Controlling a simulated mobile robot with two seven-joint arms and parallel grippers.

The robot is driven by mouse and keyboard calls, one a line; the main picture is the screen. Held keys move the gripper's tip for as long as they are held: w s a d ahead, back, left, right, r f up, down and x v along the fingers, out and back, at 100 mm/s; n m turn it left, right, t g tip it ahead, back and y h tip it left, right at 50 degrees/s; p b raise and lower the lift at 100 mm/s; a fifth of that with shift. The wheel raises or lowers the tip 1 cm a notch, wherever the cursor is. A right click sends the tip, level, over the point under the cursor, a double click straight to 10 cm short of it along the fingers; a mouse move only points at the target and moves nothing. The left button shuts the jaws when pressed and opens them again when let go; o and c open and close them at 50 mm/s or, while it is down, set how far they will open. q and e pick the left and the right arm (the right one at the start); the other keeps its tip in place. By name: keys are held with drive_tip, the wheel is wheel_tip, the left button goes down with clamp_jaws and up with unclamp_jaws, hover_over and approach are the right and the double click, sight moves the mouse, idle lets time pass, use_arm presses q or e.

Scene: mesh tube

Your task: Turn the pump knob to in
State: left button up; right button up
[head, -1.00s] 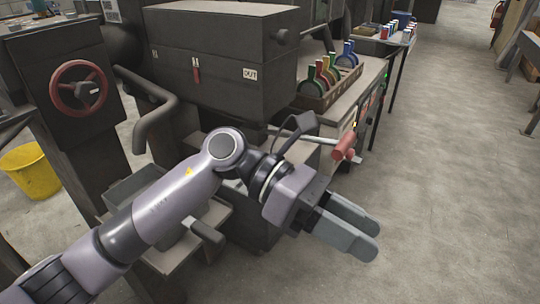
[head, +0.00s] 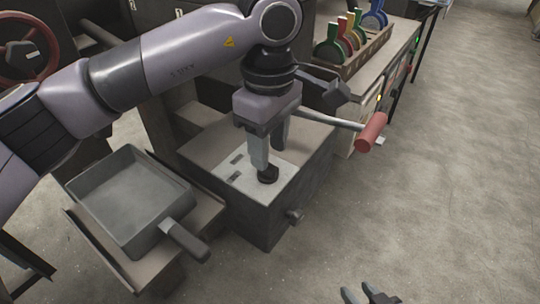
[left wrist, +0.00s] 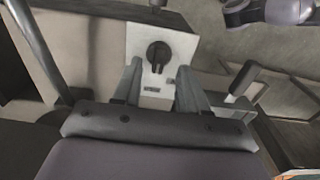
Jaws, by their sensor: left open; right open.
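The pump knob (head: 268,174) is a small black dial on a pale plate (head: 262,194) on top of a dark box. In the left wrist view the knob (left wrist: 158,55) shows a raised bar running roughly up and down the picture. Small dark labels on the plate are too small to read. My left gripper (head: 271,158) points down just over the knob. Its fingers (left wrist: 160,68) are open, with the knob in line with the gap between them; I cannot tell whether they touch it. My right gripper (head: 370,293) is open and empty at the bottom edge, over the floor.
A lever with a red grip (head: 371,132) sticks out right of the box. A grey square pan (head: 135,205) with a handle stands left of it. A rack of coloured paddles (head: 352,45) is behind. The floor at right is clear.

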sight(270, 164)
use_arm(q)
drive_tip(key=shift+f, duration=1.7)
clamp_jaws()
drive_tip(key=shift+n, duration=0.4)
drive_tip(key=n+b, duration=0.2)
drive_tip(key=n, duration=0.1)
drive_tip(key=shift+w+n, duration=0.1)
drive_tip(key=shift+n, duration=0.3)
drive_tip(key=n+b, duration=0.1)
drive_tip(key=n, duration=0.4)
drive_tip(key=shift+w, duration=0.1)
drive_tip(key=shift+n, duration=0.3)
unclamp_jaws()
